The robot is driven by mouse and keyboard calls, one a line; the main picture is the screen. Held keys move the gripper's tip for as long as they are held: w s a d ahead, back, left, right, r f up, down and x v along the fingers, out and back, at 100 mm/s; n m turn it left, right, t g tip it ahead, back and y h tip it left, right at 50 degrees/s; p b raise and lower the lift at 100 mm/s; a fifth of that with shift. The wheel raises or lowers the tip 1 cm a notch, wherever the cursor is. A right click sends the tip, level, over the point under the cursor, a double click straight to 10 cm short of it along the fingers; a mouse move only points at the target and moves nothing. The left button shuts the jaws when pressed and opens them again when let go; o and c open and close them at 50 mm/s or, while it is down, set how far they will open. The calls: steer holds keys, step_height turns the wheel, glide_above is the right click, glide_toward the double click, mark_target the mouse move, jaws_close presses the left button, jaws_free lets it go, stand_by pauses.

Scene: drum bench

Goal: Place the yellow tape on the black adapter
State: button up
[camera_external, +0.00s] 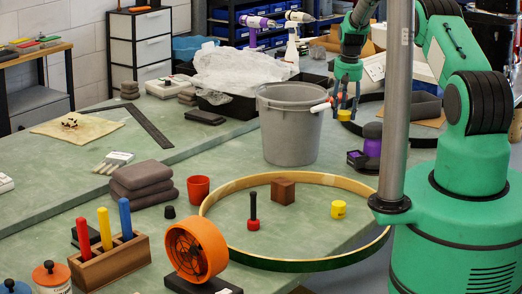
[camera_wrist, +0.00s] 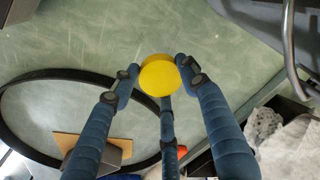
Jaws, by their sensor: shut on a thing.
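The yellow tape (camera_wrist: 158,77) is a round yellow piece between my fingertips in the wrist view. My gripper (camera_wrist: 160,80) is shut on it. In the external view, my gripper (camera_external: 346,112) points down behind and right of the grey bucket, with the yellow tape (camera_external: 344,115) low between the fingers. Whether the tape touches the bench is unclear. I cannot tell for sure which thing is the black adapter; a small black tapered piece (camera_external: 170,212) stands left of the red cup, and a flat black piece (camera_external: 205,117) lies left of the bucket.
The grey bucket (camera_external: 290,132) stands close to my gripper. A wooden hoop (camera_external: 222,190) surrounds a brown cube (camera_external: 283,191), a red-and-black piece (camera_external: 253,212) and a yellow cylinder (camera_external: 338,209). An orange fan (camera_external: 196,250) stands in front. A black ring (camera_wrist: 22,140) lies left in the wrist view.

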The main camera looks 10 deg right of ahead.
step_height(320, 180, up, 15)
steer(key=s+a+n, duration=0.2)
steer(key=s+a, duration=0.4)
steer(key=a, duration=0.9)
steer(key=s+a+n, duration=0.1)
steer(key=s+a, duration=0.5)
steer(key=a, duration=1)
steer(key=s+a+n, duration=0.2)
steer(key=s+a, duration=0.4)
steer(key=a, duration=0.9)
steer(key=n+b, duration=0.2)
steer(key=n, duration=0.4)
glide_above(93, 237)
step_height(93, 237, down, 11)
steer(key=shift+f+g+y, duration=0.2)
steer(key=shift+g+y, duration=0.1)
steer(key=shift+g, duration=0.1)
steer(key=shift+f+p, duration=0.4)
steer(key=shift+f, duration=2.7)
